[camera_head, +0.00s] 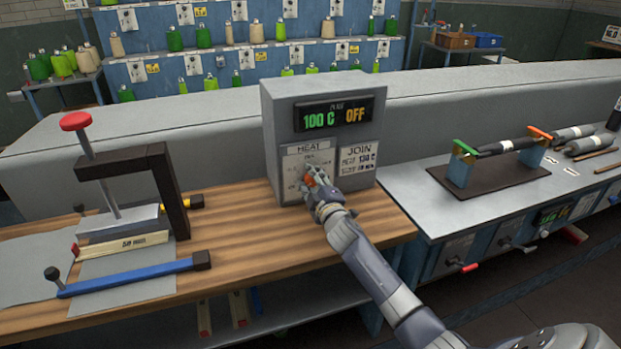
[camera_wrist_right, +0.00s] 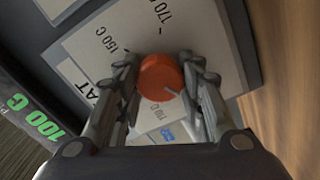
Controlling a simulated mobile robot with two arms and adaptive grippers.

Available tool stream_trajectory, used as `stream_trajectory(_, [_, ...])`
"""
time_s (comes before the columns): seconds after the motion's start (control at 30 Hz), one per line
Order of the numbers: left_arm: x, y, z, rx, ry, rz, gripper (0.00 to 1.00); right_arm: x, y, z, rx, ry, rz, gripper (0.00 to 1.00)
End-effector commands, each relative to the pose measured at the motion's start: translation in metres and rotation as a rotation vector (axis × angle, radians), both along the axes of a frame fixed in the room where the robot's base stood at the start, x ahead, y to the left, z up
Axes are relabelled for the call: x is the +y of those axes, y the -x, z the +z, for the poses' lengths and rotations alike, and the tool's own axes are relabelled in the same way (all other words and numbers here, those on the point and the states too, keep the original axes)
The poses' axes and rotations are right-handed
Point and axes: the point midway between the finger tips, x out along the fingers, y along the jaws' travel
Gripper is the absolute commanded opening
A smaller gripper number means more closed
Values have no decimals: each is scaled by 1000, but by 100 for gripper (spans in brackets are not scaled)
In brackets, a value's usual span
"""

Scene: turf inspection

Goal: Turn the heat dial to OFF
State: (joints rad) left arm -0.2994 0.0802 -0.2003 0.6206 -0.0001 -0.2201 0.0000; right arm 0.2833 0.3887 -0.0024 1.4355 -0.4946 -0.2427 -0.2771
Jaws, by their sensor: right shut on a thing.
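The grey control box (camera_head: 275,135) stands on the wooden bench. Its display (camera_head: 334,117) reads "100 C" in green and "OFF" in orange. Below it is the white HEAT panel (camera_head: 296,162), with temperature marks. My right gripper (camera_head: 312,182) is at this panel, shut on the orange heat dial (camera_wrist_right: 160,77). In the right wrist view the fingers of the right gripper (camera_wrist_right: 163,85) lie on either side of the dial. Marks for 150, 170 and 110 C show around it. The dial's pointer and the OFF mark cannot be made out. My left gripper is not in view.
A JOIN card (camera_head: 358,170) is on the box, right of the HEAT panel. A press with a red knob (camera_head: 76,121) and a blue bar (camera_head: 130,276) are on the bench at left. A roller stand (camera_head: 500,170) is on the right counter.

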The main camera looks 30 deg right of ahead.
Motion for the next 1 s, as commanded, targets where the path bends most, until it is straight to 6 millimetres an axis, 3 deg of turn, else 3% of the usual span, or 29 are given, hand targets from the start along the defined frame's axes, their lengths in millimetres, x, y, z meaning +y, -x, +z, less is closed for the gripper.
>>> stream_trajectory(0.27, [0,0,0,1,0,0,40,-3,0,3,-2,7,-4,11])
stream_trajectory(0.3, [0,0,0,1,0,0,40,-3,0,3,-2,7,-4,42])
stream_trajectory(0.37, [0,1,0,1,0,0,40,-2,0,3,-2,6,-4,56])
stream_trajectory(0.77, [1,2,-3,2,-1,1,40,-1,2,0,0,2,-1,56])
stream_trajectory(1.0, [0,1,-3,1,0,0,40,6,28,0,1,3,0,56])
